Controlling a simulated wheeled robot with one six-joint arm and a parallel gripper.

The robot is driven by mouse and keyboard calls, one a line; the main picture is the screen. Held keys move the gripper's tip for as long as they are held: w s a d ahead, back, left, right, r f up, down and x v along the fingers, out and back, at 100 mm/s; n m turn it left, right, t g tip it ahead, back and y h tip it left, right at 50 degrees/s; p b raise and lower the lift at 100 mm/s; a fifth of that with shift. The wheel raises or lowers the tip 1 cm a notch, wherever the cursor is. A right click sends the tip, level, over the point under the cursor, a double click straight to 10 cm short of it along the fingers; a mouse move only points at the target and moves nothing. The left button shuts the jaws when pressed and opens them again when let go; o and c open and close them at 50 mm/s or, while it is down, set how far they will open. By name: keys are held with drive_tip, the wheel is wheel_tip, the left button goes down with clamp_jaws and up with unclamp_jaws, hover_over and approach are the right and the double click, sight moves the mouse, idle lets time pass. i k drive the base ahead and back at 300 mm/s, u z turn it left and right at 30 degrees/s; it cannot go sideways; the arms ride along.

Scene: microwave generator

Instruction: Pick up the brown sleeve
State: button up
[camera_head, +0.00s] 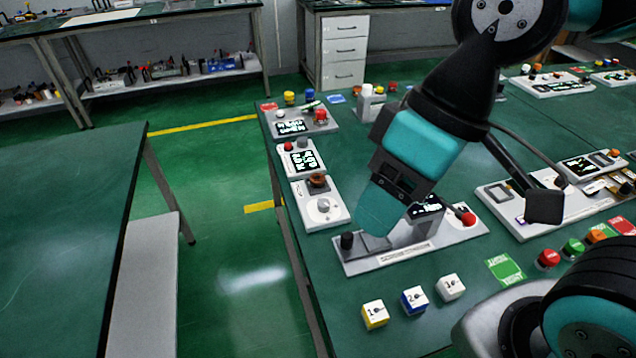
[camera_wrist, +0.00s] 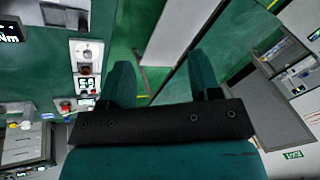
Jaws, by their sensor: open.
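A small brown sleeve (camera_head: 317,181) sits on the upper part of a white panel (camera_head: 326,213) near the left edge of the green table. It looks like a short dark ring. In the wrist view a small brownish-red piece at the left (camera_wrist: 84,69) looks like the same sleeve. My gripper (camera_head: 378,212) is to the right of the sleeve and apart from it, tilted downward in front of another white device. In the wrist view my gripper (camera_wrist: 165,78) has its two teal fingers spread with nothing between them.
A white device with a screen and red button (camera_head: 455,240) stands behind my gripper. Yellow, blue and white cubes (camera_head: 415,299) lie at the table front. More panels (camera_head: 305,158) line the left edge. A floor gap separates another green table (camera_head: 60,220).

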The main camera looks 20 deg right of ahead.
sight(317, 180)
drive_tip(key=u, duration=0.45)
drive_tip(key=k, duration=1.15)
drive_tip(key=u, duration=1.45)
drive_tip(key=i, duration=1.4)
drive_tip(key=z, duration=0.9)
drive_tip(key=i, duration=0.4)
drive_tip(key=z, duration=0.4)
